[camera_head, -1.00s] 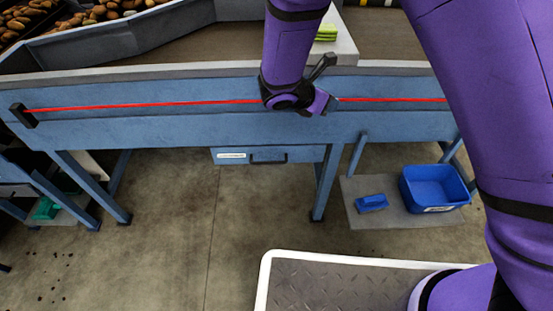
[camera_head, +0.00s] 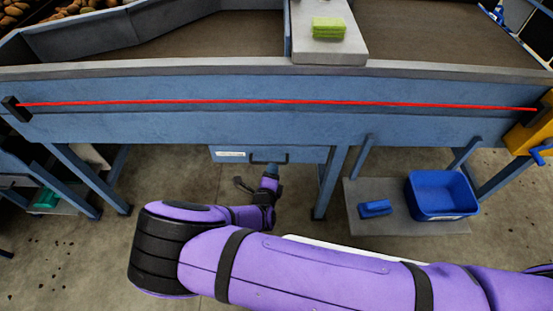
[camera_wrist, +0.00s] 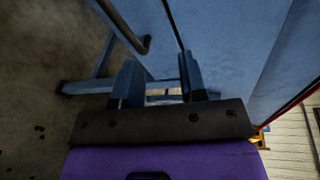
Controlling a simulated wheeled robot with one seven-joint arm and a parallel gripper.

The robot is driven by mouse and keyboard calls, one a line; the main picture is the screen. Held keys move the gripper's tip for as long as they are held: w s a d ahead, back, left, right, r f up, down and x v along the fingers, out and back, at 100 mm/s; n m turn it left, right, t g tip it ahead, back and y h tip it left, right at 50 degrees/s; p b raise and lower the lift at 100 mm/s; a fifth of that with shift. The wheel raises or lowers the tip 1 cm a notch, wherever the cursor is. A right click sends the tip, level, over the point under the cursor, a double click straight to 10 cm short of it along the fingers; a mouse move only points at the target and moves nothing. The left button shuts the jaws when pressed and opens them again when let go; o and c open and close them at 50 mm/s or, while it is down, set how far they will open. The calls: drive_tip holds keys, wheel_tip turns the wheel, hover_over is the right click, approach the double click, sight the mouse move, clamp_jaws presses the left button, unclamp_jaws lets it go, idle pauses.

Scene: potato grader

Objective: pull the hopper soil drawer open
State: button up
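The hopper soil drawer (camera_head: 240,158) is a blue box front with a white label and a dark bar handle (camera_head: 268,159), hanging below the blue machine frame. It looks shut. My gripper (camera_head: 271,170) is just below and in front of the handle in the head view, and its fingers are partly hidden by foreshortening. In the wrist view my gripper (camera_wrist: 160,78) has its two fingers apart with nothing between them. A dark curved bar, which looks like the handle (camera_wrist: 146,44), lies beyond and left of the fingertips; contact is not visible.
A red cord (camera_head: 200,102) runs along the frame above the drawer. A frame leg (camera_head: 330,180) stands right of the drawer. A blue bin (camera_head: 440,195) and blue brush (camera_head: 375,208) sit on a low shelf at right. The floor left of my arm is clear.

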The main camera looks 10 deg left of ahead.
wheel_tip(320, 180, down, 5)
drive_tip(key=s+n+y, duration=0.1)
drive_tip(key=n+y, duration=0.1)
drive_tip(key=n, duration=0.2)
drive_tip(key=shift+g, duration=0.3)
drive_tip(key=x, duration=1)
drive_tip(key=shift+w+a+r, duration=0.1)
drive_tip(key=shift+w+a, duration=0.1)
drive_tip(key=shift+a, duration=0.1)
clamp_jaws()
